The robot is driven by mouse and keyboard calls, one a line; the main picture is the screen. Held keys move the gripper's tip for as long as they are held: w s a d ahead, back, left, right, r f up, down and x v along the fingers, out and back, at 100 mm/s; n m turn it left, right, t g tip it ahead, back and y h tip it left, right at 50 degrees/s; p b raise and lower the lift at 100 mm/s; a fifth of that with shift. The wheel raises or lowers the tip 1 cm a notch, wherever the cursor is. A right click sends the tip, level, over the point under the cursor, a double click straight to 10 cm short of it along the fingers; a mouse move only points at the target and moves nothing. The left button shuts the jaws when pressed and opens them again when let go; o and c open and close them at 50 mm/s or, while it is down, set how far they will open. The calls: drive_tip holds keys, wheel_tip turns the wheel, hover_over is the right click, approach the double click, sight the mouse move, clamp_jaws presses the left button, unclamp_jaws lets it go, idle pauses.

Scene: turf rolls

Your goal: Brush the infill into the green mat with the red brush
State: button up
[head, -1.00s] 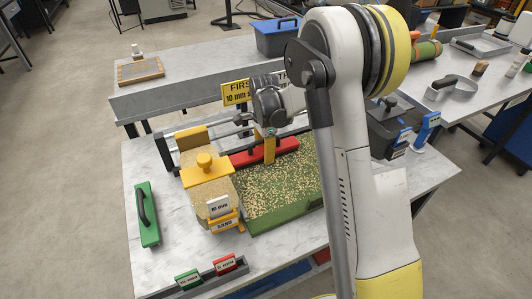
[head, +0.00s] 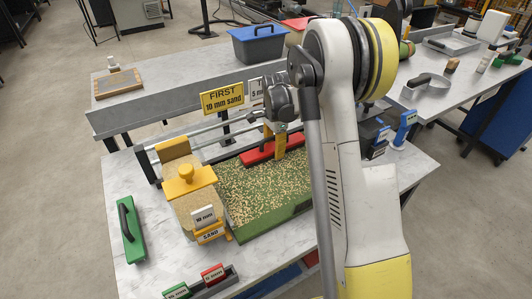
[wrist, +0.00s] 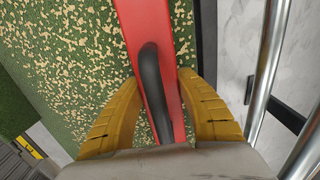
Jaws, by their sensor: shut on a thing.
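The red brush (head: 258,153) rests along the far edge of the green mat (head: 240,220) in the head view. My gripper (head: 276,148) is over it, its yellow fingers pointing down. In the wrist view, the yellow fingers (wrist: 160,110) are closed around the black handle (wrist: 157,85) of the red brush (wrist: 142,20). The green mat also shows in the wrist view (wrist: 60,80), scattered with tan infill grains. The grains lie over much of the mat. The brush's underside is hidden.
A yellow-handled sand box (head: 200,190) stands at the mat's left on a rail frame. A green brush (head: 131,230) lies at the table's left edge. A sign (head: 222,98) reads "FIRST 10 mm sand". A small holder (head: 212,285) with green and red tags sits at the front.

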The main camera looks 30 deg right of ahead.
sight(287, 141)
drive_tip(key=shift+w+d, duration=0.1)
drive_tip(key=shift+d, duration=2.6)
drive_tip(key=shift+a, duration=0.1)
drive_tip(key=shift+a, duration=1.55)
drive_tip(key=shift+d, duration=1.7)
drive_tip(key=shift+r, duration=0.1)
drive_tip(key=shift+r+p, duration=2.3)
drive_tip(key=shift+r, duration=1.15)
